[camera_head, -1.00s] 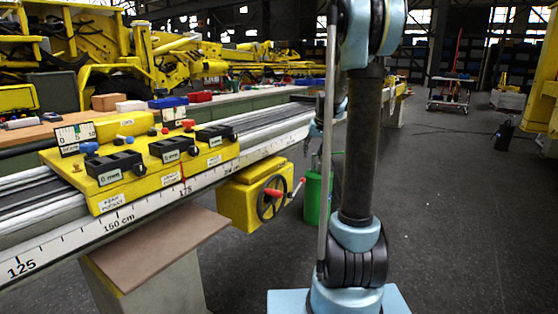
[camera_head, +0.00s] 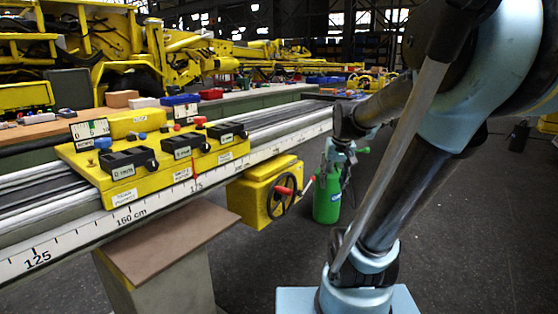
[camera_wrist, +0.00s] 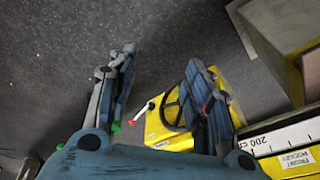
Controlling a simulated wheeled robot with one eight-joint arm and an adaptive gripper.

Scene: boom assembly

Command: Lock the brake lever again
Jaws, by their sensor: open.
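A yellow box (camera_head: 252,203) hangs below the rail's side and carries a black handwheel (camera_head: 281,208) with a red grip. A thin lever (camera_head: 303,187), pale with a red end, sticks out beside the wheel. I cannot tell for sure whether it is the brake lever. In the wrist view the lever (camera_wrist: 142,112) lies between my fingers' lines, lower left of the wheel. My gripper (camera_wrist: 163,62) is open and empty; its right finger covers part of the wheel and box. In the head view my gripper is small, beside the box and partly unclear.
A green canister (camera_head: 327,203) stands on the floor right of the box, close to my gripper. The long scaled rail (camera_head: 120,220) carries a yellow panel (camera_head: 125,190) with black blocks. A brown-topped stand (camera_head: 165,245) is below.

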